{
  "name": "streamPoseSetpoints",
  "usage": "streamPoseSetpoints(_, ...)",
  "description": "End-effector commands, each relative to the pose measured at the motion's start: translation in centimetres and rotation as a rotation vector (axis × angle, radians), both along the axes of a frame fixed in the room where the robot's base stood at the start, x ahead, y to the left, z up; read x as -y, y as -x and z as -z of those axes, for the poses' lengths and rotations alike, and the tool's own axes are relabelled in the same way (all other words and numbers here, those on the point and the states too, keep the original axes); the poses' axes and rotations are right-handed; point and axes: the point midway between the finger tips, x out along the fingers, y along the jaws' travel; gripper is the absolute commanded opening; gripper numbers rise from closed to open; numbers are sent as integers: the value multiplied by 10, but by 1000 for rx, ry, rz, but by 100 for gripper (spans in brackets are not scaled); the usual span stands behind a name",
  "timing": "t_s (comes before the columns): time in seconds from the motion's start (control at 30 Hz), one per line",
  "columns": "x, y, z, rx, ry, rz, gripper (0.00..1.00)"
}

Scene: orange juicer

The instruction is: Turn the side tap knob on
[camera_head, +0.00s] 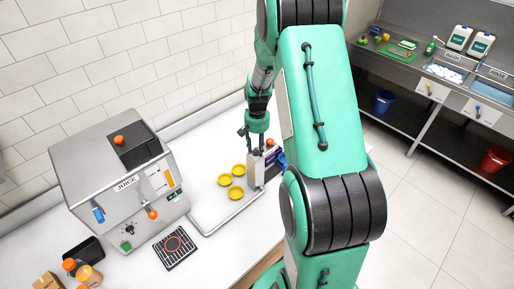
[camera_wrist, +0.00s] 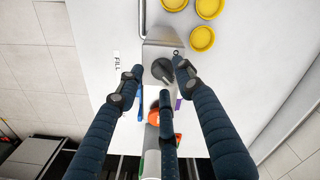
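A dark knob (camera_wrist: 162,70) sits on a grey metal housing (camera_wrist: 158,38) in the wrist view. My gripper (camera_wrist: 157,68) is open, with its dark fingers spread on either side of the knob and a further finger below it in the picture. I cannot tell whether any finger touches the knob. In the head view my gripper (camera_head: 256,140) points down over a small metal dispenser (camera_head: 254,171) to the right of the juicer. The fingers hide much of the dispenser top. An orange part (camera_wrist: 177,138) shows below the knob in the wrist view.
The steel juicer (camera_head: 120,170) stands farther left, with a black grille (camera_head: 175,248) in front. A FILL label (camera_wrist: 117,62) lies beside the left finger. A sink counter stands at the right.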

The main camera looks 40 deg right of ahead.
Motion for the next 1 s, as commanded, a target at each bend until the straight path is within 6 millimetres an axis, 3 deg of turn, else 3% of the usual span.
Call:
streamPoseSetpoints(0.27,0,-1,-26,3,1,0,36)
streamPoseSetpoints(0.7,1,-1,-95,3,1,0,36)
streamPoseSetpoints(1.0,0,0,-116,0,0,0,36)
